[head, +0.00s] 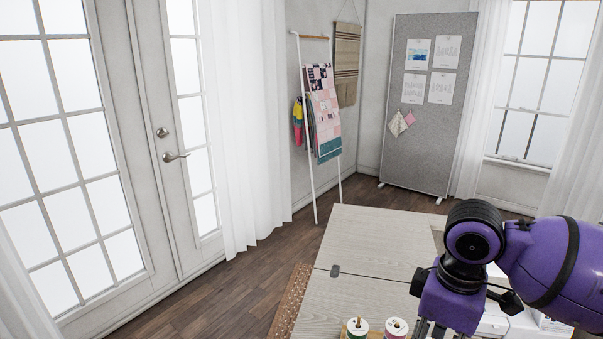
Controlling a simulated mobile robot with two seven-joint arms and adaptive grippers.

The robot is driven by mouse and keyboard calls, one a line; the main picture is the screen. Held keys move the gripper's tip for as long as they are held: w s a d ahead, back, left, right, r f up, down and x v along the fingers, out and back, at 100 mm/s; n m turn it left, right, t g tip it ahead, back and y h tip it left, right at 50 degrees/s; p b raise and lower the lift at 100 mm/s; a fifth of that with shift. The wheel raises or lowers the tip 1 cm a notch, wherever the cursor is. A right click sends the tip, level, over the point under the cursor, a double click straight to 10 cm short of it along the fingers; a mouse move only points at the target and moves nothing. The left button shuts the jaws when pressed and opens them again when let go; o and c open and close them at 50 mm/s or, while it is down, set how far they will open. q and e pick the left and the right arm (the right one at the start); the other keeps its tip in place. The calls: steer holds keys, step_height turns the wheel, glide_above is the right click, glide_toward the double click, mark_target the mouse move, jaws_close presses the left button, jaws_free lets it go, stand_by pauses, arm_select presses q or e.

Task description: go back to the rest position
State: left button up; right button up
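My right arm comes in from the right, above the light wood cabinet top (370,235). Only the upper part of my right gripper (436,332) shows, at the bottom edge. Its fingertips are cut off by the frame, so whether it is open, shut or holding something is hidden. My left gripper and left arm are not in view.
A white machine part (520,325) shows partly behind my arm. Wood floor (240,280) lies between the cabinet and the glazed door (150,130).

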steer(key=s+a+f+m+y, duration=0.1)
steer(key=s+a+f, duration=0.3)
steer(key=s+f, duration=0.5)
steer(key=s+a+f+m+y, duration=0.15)
steer(key=s+a+f, duration=0.4)
steer(key=f, duration=0.65)
steer(key=s+d+f+m+h, duration=0.2)
steer(key=s+d+m, duration=0.25)
steer(key=s, duration=0.65)
steer(key=s+d+f+m+h, duration=0.15)
steer(key=s+d+m, duration=0.35)
steer(key=s, duration=0.6)
arm_select(q)
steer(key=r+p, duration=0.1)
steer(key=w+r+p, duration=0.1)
steer(key=p, duration=0.1)
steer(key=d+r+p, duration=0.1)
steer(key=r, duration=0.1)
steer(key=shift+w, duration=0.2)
arm_select(e)
steer(key=w+a+f+t, duration=0.1)
steer(key=w+f+t, duration=0.2)
steer(key=w, duration=0.3)
steer(key=w+a+f+n+t+y, duration=0.1)
steer(key=w+a+f+t, duration=0.1)
steer(key=w+t, duration=0.3)
steer(key=shift+w+f, duration=0.4)
steer(key=shift+w, duration=0.4)
